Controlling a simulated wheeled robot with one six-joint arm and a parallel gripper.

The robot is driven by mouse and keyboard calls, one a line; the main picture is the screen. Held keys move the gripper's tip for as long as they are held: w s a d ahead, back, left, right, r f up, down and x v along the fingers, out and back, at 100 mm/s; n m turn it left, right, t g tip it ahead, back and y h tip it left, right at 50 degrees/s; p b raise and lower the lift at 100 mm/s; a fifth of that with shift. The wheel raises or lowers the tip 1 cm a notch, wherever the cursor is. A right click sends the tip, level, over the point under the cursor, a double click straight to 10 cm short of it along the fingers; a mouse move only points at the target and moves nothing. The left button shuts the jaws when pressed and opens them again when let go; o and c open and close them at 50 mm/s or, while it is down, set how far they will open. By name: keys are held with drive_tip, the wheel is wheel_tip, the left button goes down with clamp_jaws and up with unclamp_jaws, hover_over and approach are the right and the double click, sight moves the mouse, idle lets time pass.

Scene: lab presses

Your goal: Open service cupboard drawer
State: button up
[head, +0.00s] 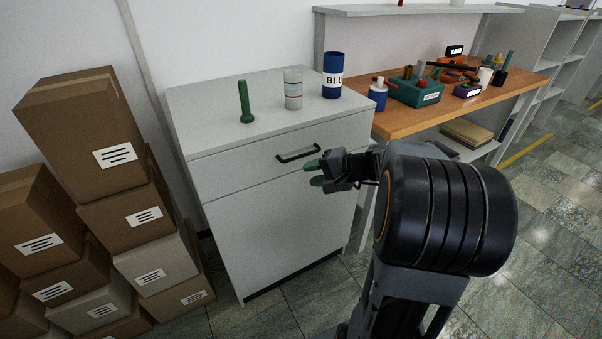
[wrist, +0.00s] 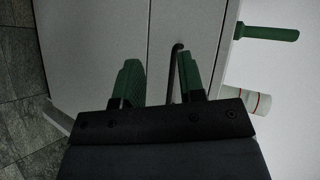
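The white service cupboard (head: 272,240) stands against the wall, with a wide drawer (head: 236,168) at its top. The drawer is shut, flush with the front. Its dark bar handle (head: 298,153) sits at the middle of the drawer front. My gripper (head: 314,173) is open, with green fingers, just in front of the cupboard and slightly below and right of the handle. In the wrist view the open fingers (wrist: 160,80) point at the cupboard front, and the handle (wrist: 176,58) shows close to the right finger. I cannot tell whether they touch.
A green pestle-shaped object (head: 245,102), a pale jar (head: 293,88) and a blue can (head: 332,75) stand on the cupboard top. Stacked cardboard boxes (head: 85,140) rise at the left. A wooden workbench (head: 405,122) with tools stands at the right. Floor in front is clear.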

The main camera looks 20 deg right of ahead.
sight(303, 156)
drive_tip(key=w+d+f+m+t+h+b, duration=0.1)
drive_tip(key=w+d+f+m+t+b, duration=0.15)
drive_tip(key=d+t, duration=0.45)
drive_tip(key=w+a, duration=0.1)
drive_tip(key=w, duration=0.2)
drive_tip(key=w+a+f+g, duration=0.1)
drive_tip(key=w, duration=0.3)
drive_tip(key=w+a+f+g, duration=0.1)
drive_tip(key=w, duration=0.2)
drive_tip(key=shift+w+a+m, duration=0.25)
drive_tip(key=shift+a+m, duration=0.1)
drive_tip(key=shift+x, duration=0.95)
clamp_jaws()
